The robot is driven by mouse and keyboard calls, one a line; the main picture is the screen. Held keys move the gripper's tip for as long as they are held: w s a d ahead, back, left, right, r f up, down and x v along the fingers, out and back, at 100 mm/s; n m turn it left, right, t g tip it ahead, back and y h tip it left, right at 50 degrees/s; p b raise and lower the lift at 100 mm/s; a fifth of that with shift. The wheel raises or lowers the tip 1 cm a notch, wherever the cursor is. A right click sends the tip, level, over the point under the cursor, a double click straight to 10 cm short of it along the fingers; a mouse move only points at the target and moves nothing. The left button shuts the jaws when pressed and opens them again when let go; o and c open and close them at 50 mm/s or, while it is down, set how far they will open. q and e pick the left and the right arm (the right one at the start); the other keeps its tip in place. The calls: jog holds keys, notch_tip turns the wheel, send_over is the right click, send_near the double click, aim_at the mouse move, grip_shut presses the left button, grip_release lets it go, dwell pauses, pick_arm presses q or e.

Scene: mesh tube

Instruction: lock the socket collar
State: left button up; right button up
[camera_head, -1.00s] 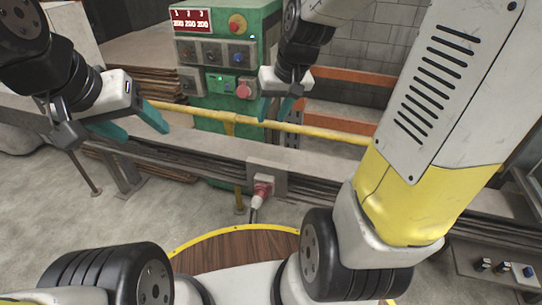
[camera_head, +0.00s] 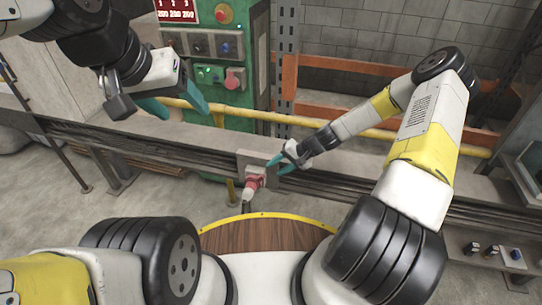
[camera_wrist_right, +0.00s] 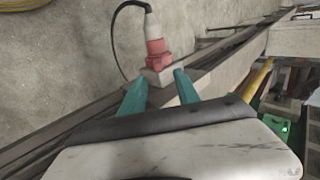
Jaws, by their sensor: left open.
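The red socket collar (camera_head: 254,181) sits on a grey socket box on the rail, with a white plug end (camera_head: 247,194) below it. In the right wrist view the collar (camera_wrist_right: 158,57) is just beyond the fingertips, with a black cable leaving the white plug (camera_wrist_right: 152,28). My right gripper (camera_head: 275,166) is open with teal fingers close beside the socket, to its right in the head view. Nothing shows gripped between the fingers, and I cannot tell whether they touch the box. My left gripper (camera_head: 186,112) is open and empty, up and left of the socket.
A grey rail (camera_head: 340,178) runs across the scene, with a yellow pipe (camera_head: 345,130) behind it. A green control cabinet (camera_head: 205,45) with buttons stands behind the pipe. Orange shelving beams (camera_head: 350,65) are at the back right. A round wooden surface (camera_head: 265,235) lies in front.

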aim_at(264, 176)
jog(key=x, duration=0.8)
jog(key=shift+f, duration=0.35)
grip_shut()
